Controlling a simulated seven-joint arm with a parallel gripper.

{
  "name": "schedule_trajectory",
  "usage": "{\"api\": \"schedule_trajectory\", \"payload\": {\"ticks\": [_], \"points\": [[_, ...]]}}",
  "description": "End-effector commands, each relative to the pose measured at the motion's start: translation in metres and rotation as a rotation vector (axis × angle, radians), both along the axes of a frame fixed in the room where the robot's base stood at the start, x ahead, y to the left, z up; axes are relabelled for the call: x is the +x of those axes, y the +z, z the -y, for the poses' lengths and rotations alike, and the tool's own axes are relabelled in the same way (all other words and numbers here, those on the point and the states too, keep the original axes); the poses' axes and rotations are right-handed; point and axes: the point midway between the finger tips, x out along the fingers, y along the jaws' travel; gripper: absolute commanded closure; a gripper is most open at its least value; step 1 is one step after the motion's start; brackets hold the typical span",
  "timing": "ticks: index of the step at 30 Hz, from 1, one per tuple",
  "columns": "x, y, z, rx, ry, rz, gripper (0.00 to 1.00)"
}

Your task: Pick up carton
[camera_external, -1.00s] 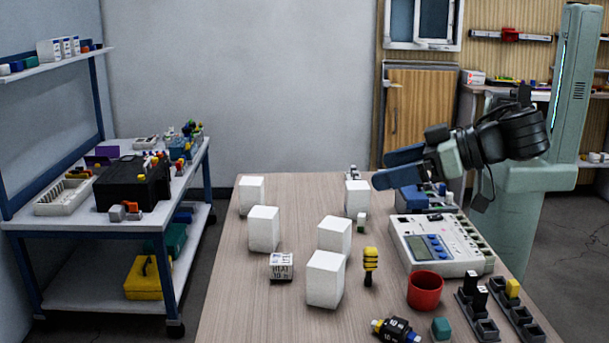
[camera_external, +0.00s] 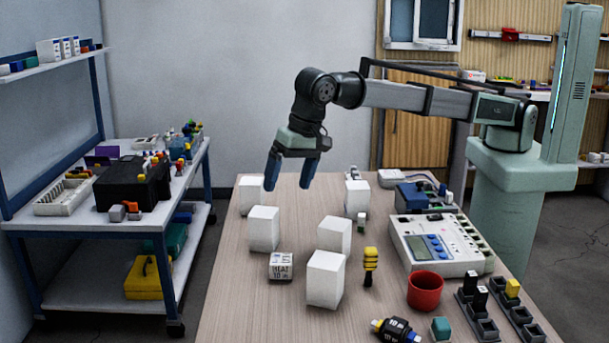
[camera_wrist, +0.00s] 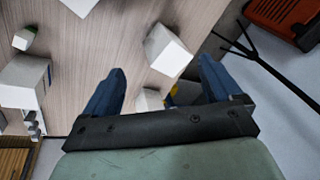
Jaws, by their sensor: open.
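Several plain white cartons stand upright on the wooden table: one at the far left (camera_external: 251,196), one in front of it (camera_external: 263,230), one in the middle (camera_external: 334,236), one nearest the camera (camera_external: 325,280), and one at the far right (camera_external: 357,198). A small printed box (camera_external: 281,266) lies near the table's left side. My gripper (camera_external: 290,184) points down, open and empty, above the far left part of the table. In the wrist view, a white carton (camera_wrist: 168,52) lies ahead of the open fingers (camera_wrist: 162,78), and another (camera_wrist: 149,99) shows between them.
A red cup (camera_external: 425,291), a meter (camera_external: 440,245), a yellow-black piece (camera_external: 370,266) and dark sockets (camera_external: 487,330) occupy the table's right side. A cart (camera_external: 110,285) stands left, across a floor gap.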

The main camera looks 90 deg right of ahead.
Motion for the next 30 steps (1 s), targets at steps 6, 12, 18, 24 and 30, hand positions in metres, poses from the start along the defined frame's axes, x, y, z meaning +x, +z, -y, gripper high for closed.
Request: {"api": "schedule_trajectory", "payload": {"ticks": [6,12,18,24,30], "points": [[0.027,-0.001,0.064,0.256,-0.134,-0.152,0.08],[0.047,0.013,0.119,0.498,-0.245,-0.273,0.08],[0.064,0.039,0.179,0.752,-0.346,-0.380,0.08],[0.076,0.070,0.234,0.977,-0.418,-0.461,0.08],[0.083,0.096,0.277,1.134,-0.458,-0.510,0.08]]}}
